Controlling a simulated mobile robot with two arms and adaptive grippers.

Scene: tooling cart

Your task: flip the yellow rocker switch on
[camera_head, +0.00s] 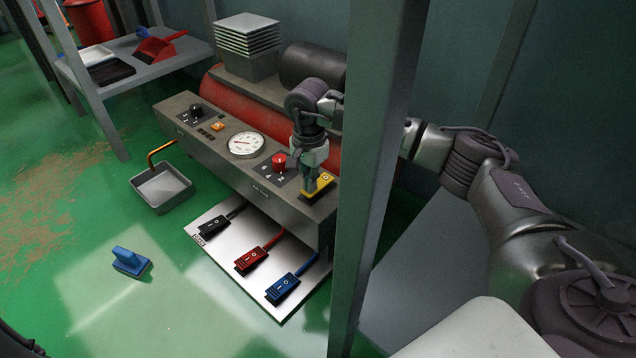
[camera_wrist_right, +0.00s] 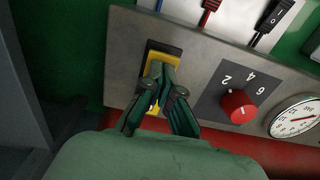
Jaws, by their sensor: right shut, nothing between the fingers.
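The yellow rocker switch (camera_head: 318,184) sits at the right end of the grey control panel, beside the red knob. In the right wrist view the yellow switch (camera_wrist_right: 157,62) lies in a dark frame, partly hidden behind my fingers. My right gripper (camera_head: 309,184) is shut and empty, pointing down at the switch. In the right wrist view its fingertips (camera_wrist_right: 162,68) overlap the switch's face; I cannot tell whether they touch it. Which way the rocker is tipped is not clear. My left gripper is not in view.
The red knob (camera_head: 279,161) and round gauge (camera_head: 246,143) are on the panel (camera_head: 215,138) left of the switch. Black, red (camera_head: 252,260) and blue switches lie on a plate below. A grey post (camera_head: 378,150) stands before my right arm.

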